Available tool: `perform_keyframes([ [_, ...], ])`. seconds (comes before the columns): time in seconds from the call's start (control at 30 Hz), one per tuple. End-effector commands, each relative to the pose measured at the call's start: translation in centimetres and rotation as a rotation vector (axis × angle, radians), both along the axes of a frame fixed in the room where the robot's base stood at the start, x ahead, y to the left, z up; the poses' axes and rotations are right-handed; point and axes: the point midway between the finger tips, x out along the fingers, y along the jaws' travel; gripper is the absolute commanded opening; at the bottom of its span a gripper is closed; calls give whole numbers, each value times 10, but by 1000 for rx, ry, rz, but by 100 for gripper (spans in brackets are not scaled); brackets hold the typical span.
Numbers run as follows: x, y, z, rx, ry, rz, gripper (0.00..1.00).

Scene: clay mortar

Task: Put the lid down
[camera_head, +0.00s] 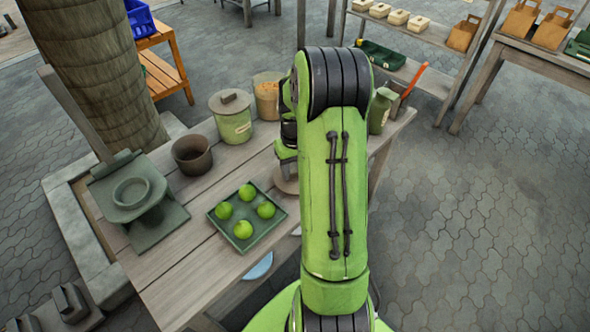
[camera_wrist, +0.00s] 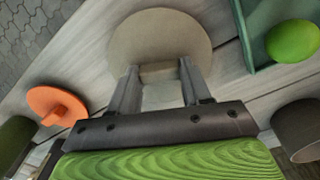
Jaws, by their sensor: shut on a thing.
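The lid is a round beige-grey disc (camera_wrist: 160,32) in the wrist view, with a block-like knob on top. My gripper (camera_wrist: 158,76) is shut on this knob, one finger on each side. In the head view, a brownish edge of the lid (camera_head: 287,182) shows low over the wooden table, right of the green tray. My arm hides the rest of it there. I cannot tell whether the lid touches the table.
The green tray (camera_head: 263,236) holds several green balls. A dark pot (camera_head: 192,155), a lidded green canister (camera_head: 232,117) and an orange-toned jar (camera_head: 267,95) stand on the table. An orange knobbed object (camera_wrist: 57,103) is left of the lid in the wrist view.

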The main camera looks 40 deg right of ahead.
Motion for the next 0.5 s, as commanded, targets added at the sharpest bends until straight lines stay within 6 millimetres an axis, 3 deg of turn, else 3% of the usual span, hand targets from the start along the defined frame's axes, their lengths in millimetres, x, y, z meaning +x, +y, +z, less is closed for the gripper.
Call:
perform_keyframes([
  [0.2,0,0,-3,0,0,0,19],
  [0.23,0,0,-2,0,0,0,52],
  [0.37,0,0,-2,0,0,0,72],
  [0.5,0,0,-2,0,0,0,73],
])
